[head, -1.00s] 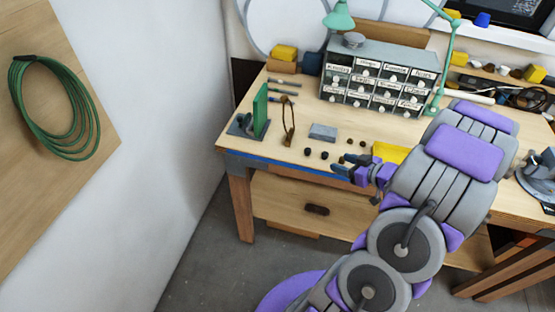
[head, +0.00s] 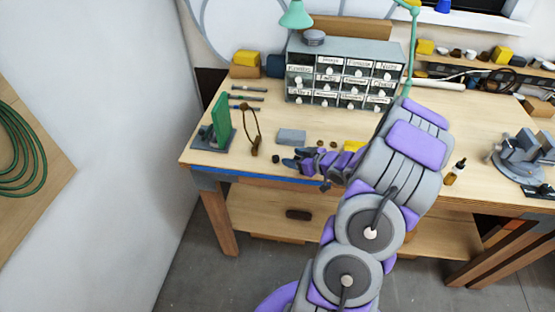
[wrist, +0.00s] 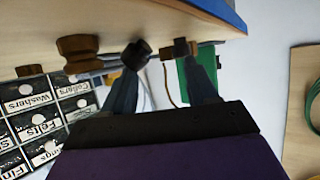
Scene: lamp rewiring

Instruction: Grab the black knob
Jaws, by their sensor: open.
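A small black knob (head: 276,158) sits on the workbench, just left of my gripper (head: 291,160) in the head view. My gripper is open, low over the front part of the bench. In the wrist view my gripper (wrist: 163,62) has its two fingers spread, with nothing held between them. A black knob (wrist: 137,53) shows there close to the tip of the left finger; I cannot tell whether they touch. A brown knob (wrist: 78,47) stands farther left.
A grey block (head: 291,136) lies just behind my gripper. A green board on a stand (head: 222,122) and a wire loop (head: 252,130) stand to the left. A labelled drawer cabinet (head: 343,75) is at the back.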

